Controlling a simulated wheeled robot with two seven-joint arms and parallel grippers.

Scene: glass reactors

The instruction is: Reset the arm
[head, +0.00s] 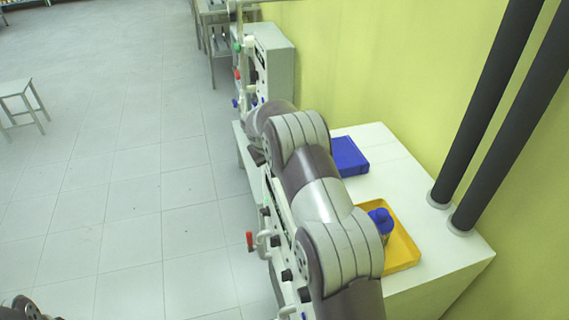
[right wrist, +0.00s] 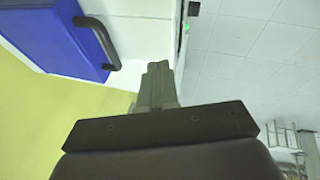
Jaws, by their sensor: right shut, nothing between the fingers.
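My right arm (head: 325,210) rises from the bottom of the head view and bends over the white bench (head: 400,165). Its gripper is mostly hidden behind the arm there. In the right wrist view, my right gripper (right wrist: 158,70) has its fingers together with nothing between them. A blue case with a dark handle (right wrist: 50,32) lies to the left of the fingers, apart from them. Only a small dark part of my left arm (head: 22,307) shows at the bottom left corner of the head view; its fingers are not visible.
A yellow tray (head: 404,252) holding a blue-capped item (head: 381,220) and a blue box (head: 349,156) sit on the bench. White equipment with coloured valves (head: 270,55) stands behind. Two dark pipes (head: 487,110) rise at right. The floor at left is mostly clear; a stool (head: 18,88) stands there.

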